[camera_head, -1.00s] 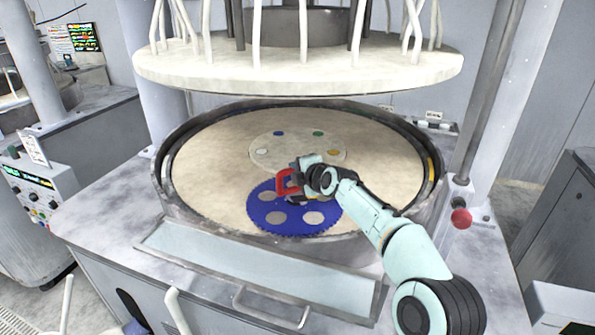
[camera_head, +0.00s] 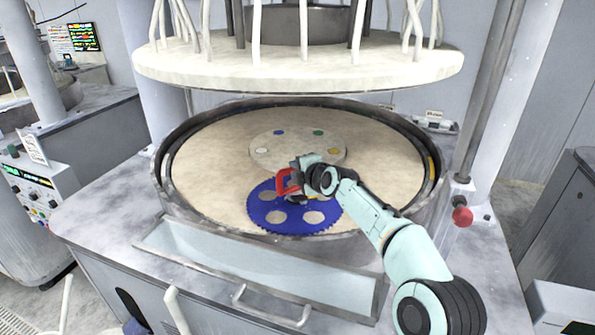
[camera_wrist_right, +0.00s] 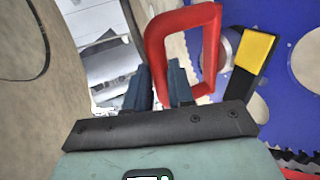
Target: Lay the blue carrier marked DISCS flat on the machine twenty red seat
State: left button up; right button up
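The blue carrier (camera_head: 264,213), a toothed disc with round holes, is over the front part of the round beige platen (camera_head: 205,170). It looks about level; I cannot tell whether it touches the platen. A red loop handle (camera_head: 283,183) stands over its rear part. My right gripper (camera_head: 292,180) is at this handle. In the right wrist view, the dark fingers (camera_wrist_right: 160,88) close around one leg of the red handle (camera_wrist_right: 212,45), with the blue carrier (camera_wrist_right: 280,95) beside it. The DISCS mark is not readable. No red seat mark shows. My left gripper is out of view.
The platen's centre disc (camera_head: 270,150) carries blue, green, yellow and white marks. A raised grey rim (camera_head: 168,185) surrounds the platen. A thick upper plate (camera_head: 300,72) hangs above. A red knob (camera_head: 461,217) is at the right.

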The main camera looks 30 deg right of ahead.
jog(key=o, duration=0.4)
jog(key=shift+r, duration=0.1)
jog(key=shift+f, duration=0.5)
jog(key=shift+s+r, duration=0.25)
jog(key=shift+s, duration=0.2)
pick_arm(q)
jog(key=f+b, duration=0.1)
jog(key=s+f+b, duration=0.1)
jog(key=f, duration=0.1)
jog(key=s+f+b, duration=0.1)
jog(key=b, duration=0.1)
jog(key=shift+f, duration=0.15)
pick_arm(e)
jog(key=v, duration=1.2)
jog(key=shift+s+r, duration=0.2)
jog(key=shift+r, duration=0.25)
